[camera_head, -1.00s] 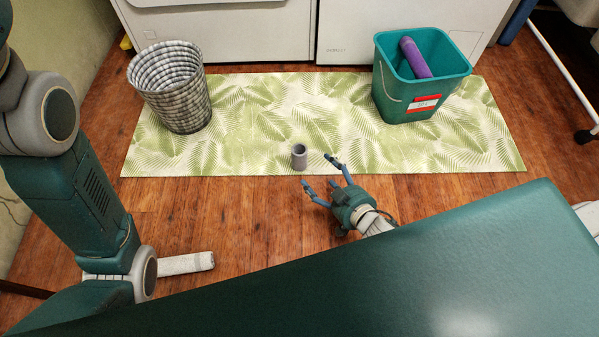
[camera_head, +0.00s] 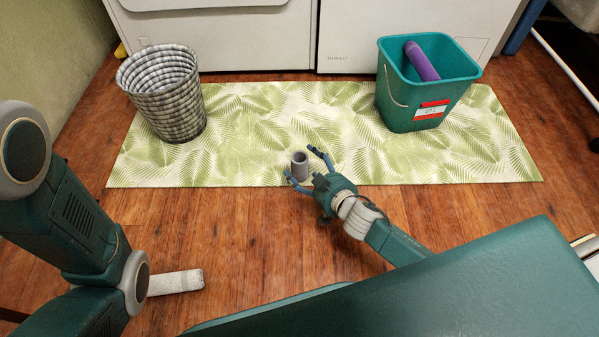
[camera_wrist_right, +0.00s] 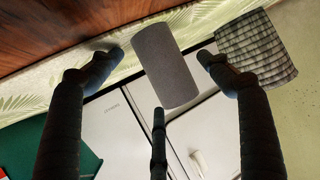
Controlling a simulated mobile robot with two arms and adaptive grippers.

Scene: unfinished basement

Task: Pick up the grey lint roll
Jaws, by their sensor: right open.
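The grey lint roll (camera_head: 299,166) is a small upright hollow cylinder on the leaf-patterned mat, near its front edge. My right gripper (camera_head: 303,168) is open, with its fingers spread on either side of the roll. In the right wrist view the lint roll (camera_wrist_right: 166,66) stands between the open fingers of my right gripper (camera_wrist_right: 160,62), with a visible gap to the fingers on both sides. My left arm shows at the left of the head view, but its gripper is not visible.
A woven basket (camera_head: 165,95) stands on the mat's left. A teal bucket (camera_head: 420,92) with a purple roll (camera_head: 421,62) in it stands on the right. White appliances (camera_head: 260,35) stand behind.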

